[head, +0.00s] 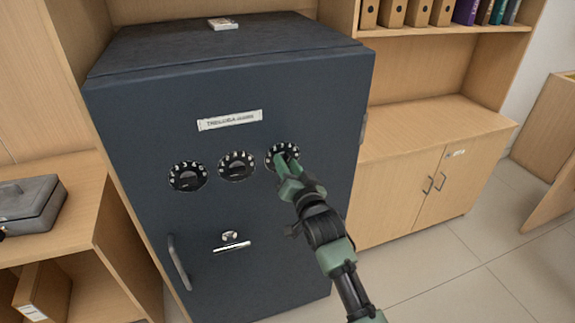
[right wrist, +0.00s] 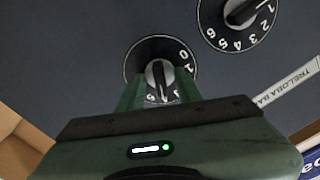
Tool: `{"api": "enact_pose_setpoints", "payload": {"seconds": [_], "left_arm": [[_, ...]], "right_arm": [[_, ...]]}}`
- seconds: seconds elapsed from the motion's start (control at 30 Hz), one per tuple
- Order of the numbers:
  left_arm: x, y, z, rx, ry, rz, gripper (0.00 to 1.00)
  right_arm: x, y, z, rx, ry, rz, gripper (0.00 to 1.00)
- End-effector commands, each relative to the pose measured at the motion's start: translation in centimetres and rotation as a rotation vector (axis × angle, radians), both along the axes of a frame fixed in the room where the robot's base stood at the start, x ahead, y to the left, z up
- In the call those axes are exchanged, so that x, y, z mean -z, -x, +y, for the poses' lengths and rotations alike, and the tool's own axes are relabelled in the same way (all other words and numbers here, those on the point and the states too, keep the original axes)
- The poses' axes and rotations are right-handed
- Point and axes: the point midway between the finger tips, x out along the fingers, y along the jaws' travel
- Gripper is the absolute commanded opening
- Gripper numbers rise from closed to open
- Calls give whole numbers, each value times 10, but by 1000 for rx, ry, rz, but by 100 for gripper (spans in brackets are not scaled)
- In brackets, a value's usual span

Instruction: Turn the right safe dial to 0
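The dark blue safe (head: 130,120) has three black dials with white numbers in a row. The right dial (head: 276,151) is partly covered by my right gripper (head: 287,166), which reaches it from the lower right. In the right wrist view, the same dial (right wrist: 142,54) sits straight ahead, upside down, with 0 and 1 showing at its right side. The two green fingers of my right gripper (right wrist: 159,94) stand on either side of its knob (right wrist: 156,74), with dial face showing between them. The dial setting cannot be read surely. My left gripper is not in view.
The middle dial (head: 237,166) and left dial (head: 188,177) sit beside it. A label (head: 230,120) is above, and a keyhole and a handle (head: 178,263) are below. Wooden cabinets (head: 400,190) stand at right. A grey cash box (head: 28,205) rests on the left shelf.

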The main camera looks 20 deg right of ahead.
Motion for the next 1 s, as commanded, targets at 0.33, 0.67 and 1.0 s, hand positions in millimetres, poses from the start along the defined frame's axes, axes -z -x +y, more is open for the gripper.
{"api": "enact_pose_setpoints", "payload": {"seconds": [0.33, 0.67, 1.0], "left_arm": [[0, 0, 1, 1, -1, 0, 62], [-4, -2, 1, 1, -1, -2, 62], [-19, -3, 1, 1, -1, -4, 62]], "right_arm": [[0, 0, 0, -1, 0, 1, 0], [0, 0, 0, 0, 55, 0, 0], [-1, 0, 1, -1, 300, -7, 0]]}}
